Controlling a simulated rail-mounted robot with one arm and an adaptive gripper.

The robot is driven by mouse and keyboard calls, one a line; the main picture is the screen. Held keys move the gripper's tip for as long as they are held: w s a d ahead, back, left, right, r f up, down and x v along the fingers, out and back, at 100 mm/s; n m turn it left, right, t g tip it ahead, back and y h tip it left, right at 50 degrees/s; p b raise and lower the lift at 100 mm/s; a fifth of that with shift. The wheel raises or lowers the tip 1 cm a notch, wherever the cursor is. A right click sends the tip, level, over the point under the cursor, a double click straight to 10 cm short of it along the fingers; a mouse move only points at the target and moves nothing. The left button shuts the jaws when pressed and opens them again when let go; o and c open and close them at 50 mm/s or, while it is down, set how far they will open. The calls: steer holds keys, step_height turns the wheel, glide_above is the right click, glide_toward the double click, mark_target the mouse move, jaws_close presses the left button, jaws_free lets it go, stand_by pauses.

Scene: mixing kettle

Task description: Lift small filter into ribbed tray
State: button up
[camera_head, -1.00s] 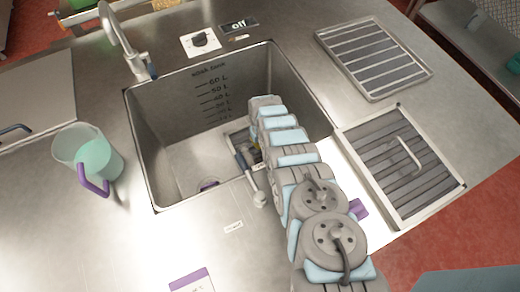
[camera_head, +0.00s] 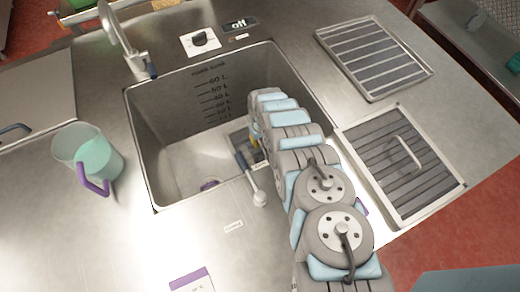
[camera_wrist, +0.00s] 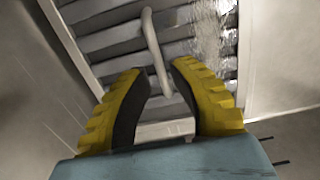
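The small filter, a ribbed metal panel with a bar handle, lies low in the sink; in the head view only a bit of it (camera_head: 238,138) shows beside my arm. In the wrist view its slats (camera_wrist: 100,42) and handle (camera_wrist: 151,40) are close ahead. My gripper (camera_wrist: 158,68) is open, with yellow-backed dark fingers on either side of the handle's near end and gaps visible. A ribbed tray (camera_head: 372,58) without a handle lies at the upper right of the counter.
The sink (camera_head: 165,160) has raised walls around my arm. A second ribbed panel with a handle (camera_head: 400,160) sits in a frame right of the sink. A faucet (camera_head: 122,40), a valve lever (camera_head: 254,185) and a jug of green liquid (camera_head: 90,158) stand around the sink.

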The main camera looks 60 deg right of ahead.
steer(key=shift+s+r, duration=0.1)
steer(key=shift+r, duration=0.4)
step_height(320, 180, up, 9)
stand_by(0.6)
